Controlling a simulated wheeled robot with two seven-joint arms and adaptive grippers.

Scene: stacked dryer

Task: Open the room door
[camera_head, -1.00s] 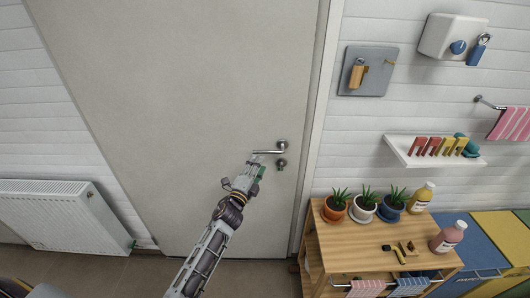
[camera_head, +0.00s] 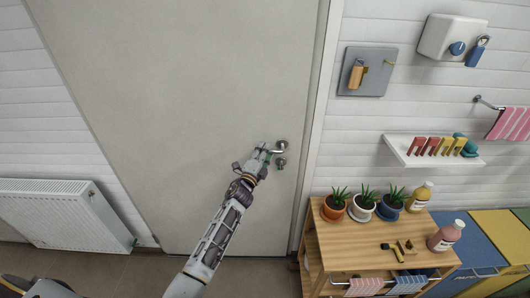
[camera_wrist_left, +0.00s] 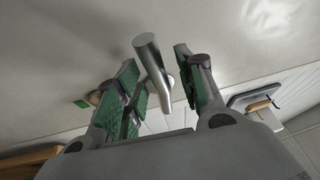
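The room door (camera_head: 190,100) is a large pale grey panel and looks shut in its frame. Its metal lever handle (camera_head: 282,146) is near the right edge, above a round lock fitting (camera_head: 281,162). My left gripper (camera_head: 262,150) is at the lever's free end, covering part of it in the head view. In the left wrist view, the lever (camera_wrist_left: 150,65) stands between the green-padded fingers of the left gripper (camera_wrist_left: 157,58). The fingers are open, with a visible gap on the right side; contact on the left side is unclear. My right gripper is not in view.
A wooden cart (camera_head: 345,243) with potted plants and bottles stands right of the door. A white radiator (camera_head: 62,215) is on the left wall. A shelf (camera_head: 400,158) and a hand dryer (camera_head: 450,38) hang on the right wall. The floor before the door looks clear.

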